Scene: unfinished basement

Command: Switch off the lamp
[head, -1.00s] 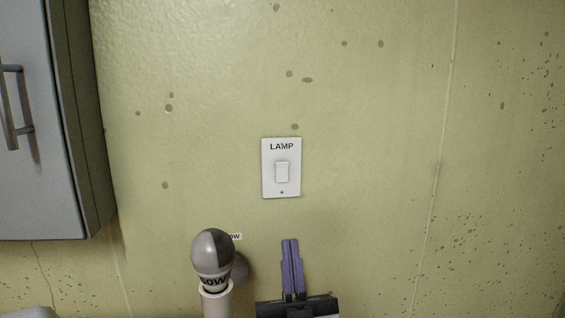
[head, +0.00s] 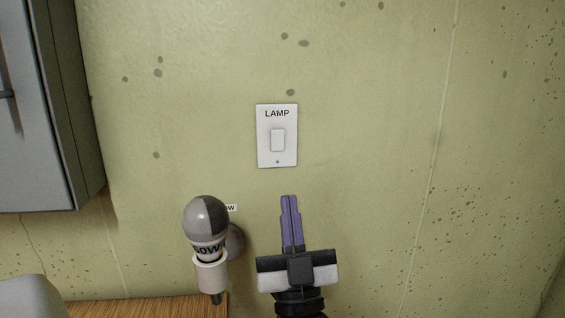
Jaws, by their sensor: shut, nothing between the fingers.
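A white wall switch plate (head: 262,137) labelled LAMP is on the green wall, with a white rocker switch (head: 277,140) in its middle. A bulb (head: 206,222) marked 60W sits upright in a pale wall-mounted socket (head: 211,273), below and left of the plate. The bulb looks grey and shows no glow. My gripper (head: 289,197) has purple fingers pressed together, pointing up, with nothing between them. Its tips appear a little below the switch plate; I cannot tell how far they are from the wall.
A grey cabinet (head: 35,100) with a handle hangs on the left. A wooden surface (head: 150,308) lies below the bulb, with a pale rounded object (head: 25,298) at the lower left. The wall right of the switch is clear apart from stains.

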